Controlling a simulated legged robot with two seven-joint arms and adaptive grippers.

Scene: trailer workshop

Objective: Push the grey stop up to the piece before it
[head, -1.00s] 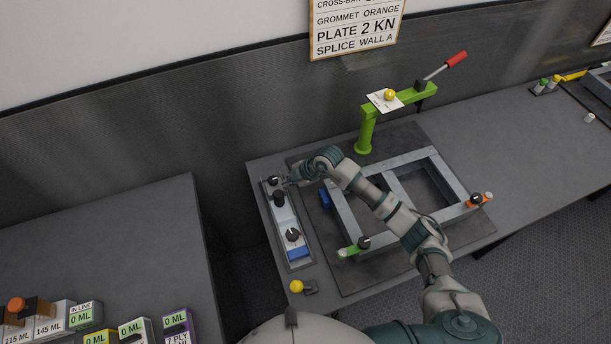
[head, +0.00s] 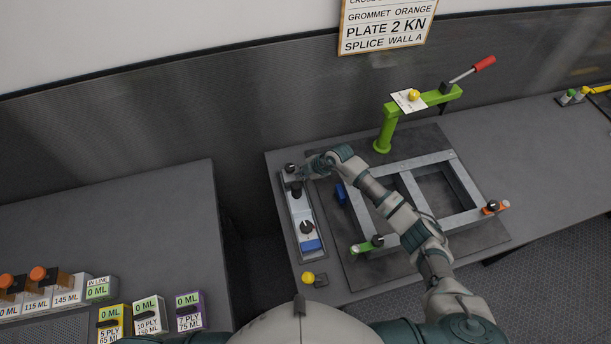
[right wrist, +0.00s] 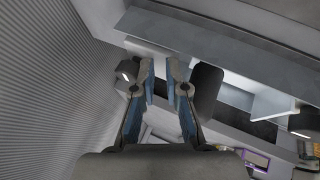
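A long grey rail tray (head: 312,262) lies along the table's left side. Black-knobbed grey parts sit in it: one with a far knob (head: 290,168), one with a taller dark knob (head: 296,190), and one with a nearer knob (head: 306,227) beside a blue block (head: 310,244). I cannot tell surely which is the grey stop. My right gripper (head: 299,174) is at the tray's far end. In the right wrist view, its fingers (right wrist: 163,65) are apart by a narrow gap, with no held thing visible. They lie between the far knob (right wrist: 126,72) and the tall dark knob (right wrist: 207,92). My left gripper is out of view.
A grey frame (head: 408,195) lies right of the tray on a dark plate, with a green clamp arm (head: 385,125) behind it. A yellow-knobbed part (head: 309,278) is at the tray's near end. The wall stands close behind the table.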

